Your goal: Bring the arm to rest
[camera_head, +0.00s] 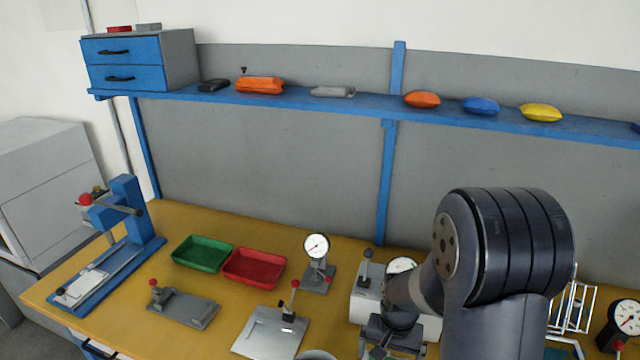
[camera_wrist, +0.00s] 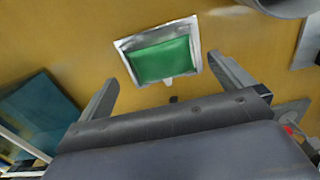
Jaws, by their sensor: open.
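My arm reaches over the right part of the yellow bench (camera_head: 225,300) in the head view, with its dark wrist end low in front of a gauge unit. My gripper (camera_wrist: 163,69) shows in the wrist view with its two fingers spread wide and nothing held. A green pad in a silver frame (camera_wrist: 160,55) lies on the bench, seen between and beyond the fingertips. I cannot tell whether the fingers touch it. In the head view the fingertips are hidden or too small to make out.
A green tray (camera_head: 203,254), a red tray (camera_head: 253,267), a dial gauge (camera_head: 317,246) and a lever fixture (camera_head: 270,333) stand left of my arm. A blue press (camera_head: 130,215) is at far left. A white wire rack (camera_head: 575,305) and another dial (camera_head: 625,316) stand right.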

